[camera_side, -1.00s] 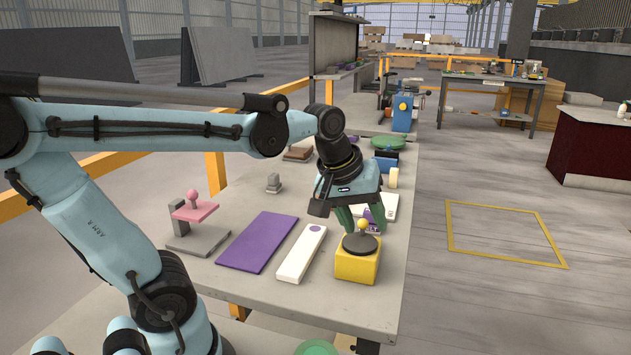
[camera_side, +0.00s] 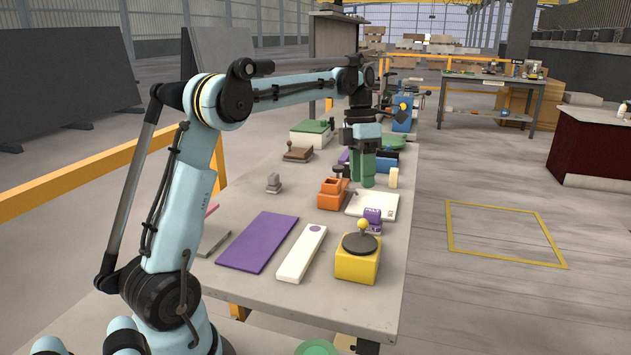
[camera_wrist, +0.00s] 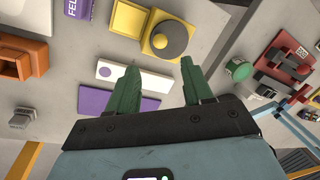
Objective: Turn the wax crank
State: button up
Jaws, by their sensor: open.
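A yellow box (camera_side: 357,266) with a dark round disc (camera_side: 358,244) and a yellow ball knob (camera_side: 363,224) on top stands near the right edge of the bench. It looks like a crank; no label confirms that it is the wax crank. It also shows at the top of the wrist view (camera_wrist: 128,20), with its grey disc (camera_wrist: 170,40). My gripper (camera_side: 362,184) points down, behind the yellow box and apart from it. In the wrist view its green fingers (camera_wrist: 159,72) are spread with nothing between them.
A small purple box (camera_side: 372,219) and white plate (camera_side: 385,206) stand behind the yellow box. A white block (camera_side: 301,254) and purple slab (camera_side: 257,242) lie in front-left.

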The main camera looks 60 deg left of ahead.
aim_at(365, 220)
jog(key=f, duration=0.4)
jog(key=d+f, duration=0.1)
jog(key=f, duration=0.2)
jog(key=d+f, duration=0.1)
jog(key=f, duration=0.3)
jog(key=shift+s+d+f, duration=0.15)
jog(key=shift+s+f, duration=0.05)
jog(key=shift+f, duration=0.15)
jog(key=shift+c, duration=0.2)
jog(key=c, duration=0.8)
jog(key=shift+d, duration=0.15)
jog(key=shift+d+m, duration=0.1)
jog(key=shift+m, duration=0.3)
